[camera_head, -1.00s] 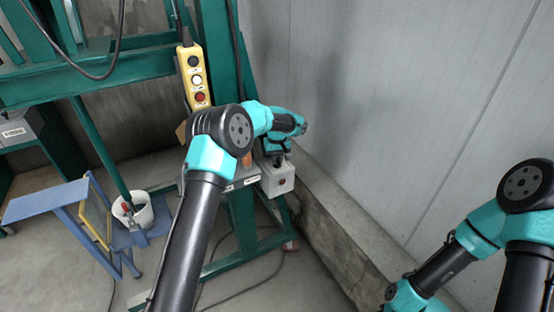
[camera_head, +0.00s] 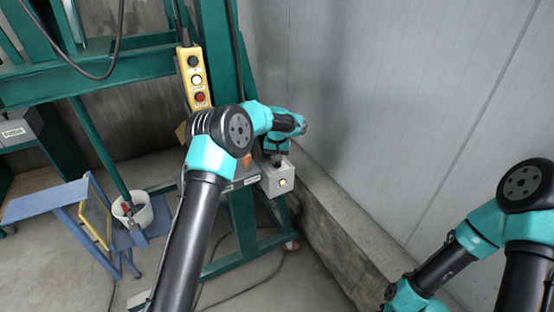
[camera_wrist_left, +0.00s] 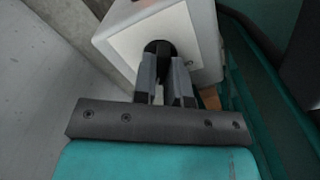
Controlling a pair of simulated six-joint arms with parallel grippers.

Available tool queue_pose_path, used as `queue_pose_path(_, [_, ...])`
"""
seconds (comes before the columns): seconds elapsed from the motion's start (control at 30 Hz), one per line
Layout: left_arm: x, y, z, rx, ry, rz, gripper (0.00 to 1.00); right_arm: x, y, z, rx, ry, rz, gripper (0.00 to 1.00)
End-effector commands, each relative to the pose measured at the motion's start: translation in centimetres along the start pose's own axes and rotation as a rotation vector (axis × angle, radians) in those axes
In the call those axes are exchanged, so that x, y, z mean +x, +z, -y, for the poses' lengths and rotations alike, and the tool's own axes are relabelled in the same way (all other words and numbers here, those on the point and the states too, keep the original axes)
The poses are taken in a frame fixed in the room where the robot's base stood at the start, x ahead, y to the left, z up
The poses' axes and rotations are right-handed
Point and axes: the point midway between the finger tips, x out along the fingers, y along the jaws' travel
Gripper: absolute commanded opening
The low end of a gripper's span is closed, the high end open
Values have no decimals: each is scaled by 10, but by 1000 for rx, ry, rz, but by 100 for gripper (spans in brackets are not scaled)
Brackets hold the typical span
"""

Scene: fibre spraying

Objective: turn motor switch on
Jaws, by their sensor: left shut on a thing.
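In the left wrist view the top of the box (camera_wrist_left: 130,40) carries a dark round knob (camera_wrist_left: 160,47). My left gripper (camera_head: 277,160) is above the box in the head view, reaching down to it. In the left wrist view the fingers (camera_wrist_left: 166,72) are closed around the knob, which they partly hide. My right arm shows at the lower right, but its gripper is out of view.
A yellow push-button pendant (camera_head: 194,78) hangs on the green frame (camera_head: 215,50) left of the box. A grey wall (camera_head: 400,100) stands close on the right. A white bucket (camera_head: 132,211) and a blue stand (camera_head: 45,202) are at the lower left.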

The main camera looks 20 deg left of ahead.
Motion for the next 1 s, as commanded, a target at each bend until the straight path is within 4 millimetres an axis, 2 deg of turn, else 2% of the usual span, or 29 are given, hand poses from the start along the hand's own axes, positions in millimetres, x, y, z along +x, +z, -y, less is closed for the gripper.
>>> queue_pose_path(0.03, [-1, 0, 0, 2, 0, -2, 0, 0, 0, 0, 0, 0, 0, 43])
queue_pose_path(0.07, [-1, 0, 0, 2, 0, -2, 15, 0, 0, 0, 0, 0, 0, 43])
queue_pose_path(0.3, [0, 0, 0, 0, 0, -1, 38, 0, 0, 0, 0, 0, 0, 43])
queue_pose_path(0.67, [-4, 0, 0, 0, 0, -1, 38, 0, 0, 0, 0, 0, 0, 43])
queue_pose_path(0.87, [-26, 0, 0, -1, 1, -3, 38, 0, 0, 0, 0, 0, 0, 43])
queue_pose_path(1.0, [-50, -1, 0, -2, 1, -3, 38, 0, 0, 0, 0, 0, 0, 43])
